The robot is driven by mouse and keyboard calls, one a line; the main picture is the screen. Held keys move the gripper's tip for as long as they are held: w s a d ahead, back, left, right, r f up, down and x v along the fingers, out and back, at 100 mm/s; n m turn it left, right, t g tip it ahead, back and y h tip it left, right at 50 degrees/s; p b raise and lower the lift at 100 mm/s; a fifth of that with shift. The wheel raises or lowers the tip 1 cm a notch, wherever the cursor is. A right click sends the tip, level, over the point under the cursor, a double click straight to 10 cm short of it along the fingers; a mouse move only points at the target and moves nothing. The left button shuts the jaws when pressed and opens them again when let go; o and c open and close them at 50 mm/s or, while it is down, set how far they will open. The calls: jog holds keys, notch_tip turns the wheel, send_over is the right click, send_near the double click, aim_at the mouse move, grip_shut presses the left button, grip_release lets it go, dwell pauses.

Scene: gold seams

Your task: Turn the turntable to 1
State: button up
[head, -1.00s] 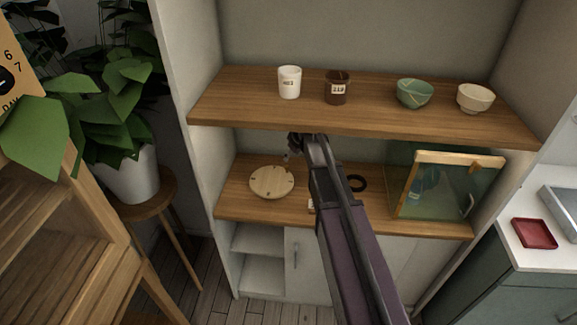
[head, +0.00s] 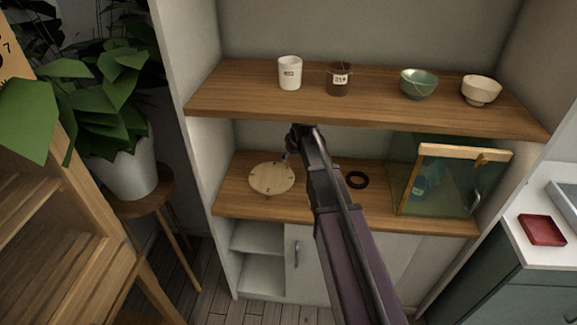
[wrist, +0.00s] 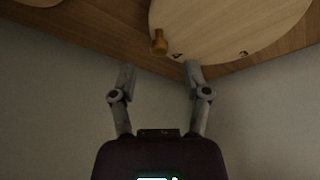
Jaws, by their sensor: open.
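The turntable (head: 272,178) is a round pale wooden disc on the lower shelf, with small dark marks near its rim. In the wrist view the disc (wrist: 225,25) fills the upper right, with a small wooden peg (wrist: 159,43) near its edge. A mark like a 4 is beside the peg and a 3 lies further right. My gripper (wrist: 160,70) is open and empty. The peg shows just beyond the gap between its fingertips, and I see no contact. In the head view my gripper (head: 288,154) is at the turntable's back right, partly hidden by my arm.
The upper shelf (head: 240,100) overhangs my gripper and bears a white cup (head: 290,73), a brown jar (head: 339,79) and two bowls. A black ring (head: 357,180) and a glass-fronted box (head: 445,185) stand on the lower shelf, right of my arm.

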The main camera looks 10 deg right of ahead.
aim_at(287, 162)
jog(key=shift+b+x, duration=1.25)
jog(key=shift+x, duration=0.45)
jog(key=shift+d, duration=0.1)
grip_shut()
